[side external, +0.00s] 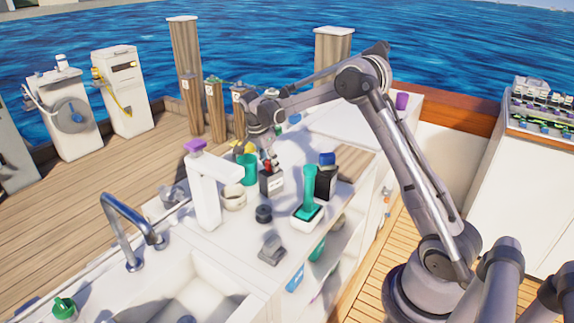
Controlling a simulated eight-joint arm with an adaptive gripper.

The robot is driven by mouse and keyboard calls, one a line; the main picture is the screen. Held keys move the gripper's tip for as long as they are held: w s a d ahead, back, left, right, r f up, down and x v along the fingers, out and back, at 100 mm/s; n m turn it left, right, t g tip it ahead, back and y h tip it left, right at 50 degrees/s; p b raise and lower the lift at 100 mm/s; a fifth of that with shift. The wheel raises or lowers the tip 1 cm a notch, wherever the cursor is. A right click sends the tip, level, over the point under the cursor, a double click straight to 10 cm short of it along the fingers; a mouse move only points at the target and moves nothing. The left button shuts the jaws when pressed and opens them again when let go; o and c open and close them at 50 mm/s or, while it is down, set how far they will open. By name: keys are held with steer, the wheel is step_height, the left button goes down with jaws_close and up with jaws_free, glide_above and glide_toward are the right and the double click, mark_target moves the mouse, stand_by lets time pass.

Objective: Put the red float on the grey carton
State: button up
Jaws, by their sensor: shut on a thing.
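My gripper (267,158) points down over the white counter and is shut on the red float (267,167), of which only a small red patch shows between and below the fingers. Directly under it stands a small dark grey box with a pale label (271,184), which I take to be the grey carton. The float is at the top of this box; I cannot tell whether it touches it or hangs just above. The fingers hide most of the float.
Close left are a green cup (246,169) and a cream pot (233,197). A white tower with a purple top (204,190) stands farther left. On the right are a green-handled device (308,200) and a black box with blue top (326,180). The sink (190,300) is in front.

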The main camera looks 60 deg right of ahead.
steer(key=shift+f, duration=0.1)
steer(key=o, duration=0.8)
steer(key=s+v, duration=0.1)
steer(key=v, duration=1.1)
steer(key=s+a+r+n+t, duration=0.2)
steer(key=s+a+r+n, duration=0.2)
steer(key=a+n, duration=0.1)
steer(key=s+a+f+n+t+y, duration=0.1)
steer(key=s+a+n+t, duration=0.1)
steer(key=s+a+n, duration=0.2)
steer(key=s+a+f+n+t+y, duration=0.1)
steer(key=s+a+f+n+t, duration=0.1)
steer(key=s+a+n, duration=0.2)
steer(key=s+a+f+n+t+y, duration=0.1)
steer(key=s+a+n, duration=0.4)
steer(key=s, duration=0.5)
steer(key=shift+s+a+f+n+t, duration=0.1)
steer(key=shift+s+f+n+t, duration=0.1)
steer(key=shift+n, duration=0.3)
steer(key=shift+s+f+n+t, duration=0.1)
steer(key=shift+s+n+t, duration=0.1)
steer(key=shift+n, duration=0.3)
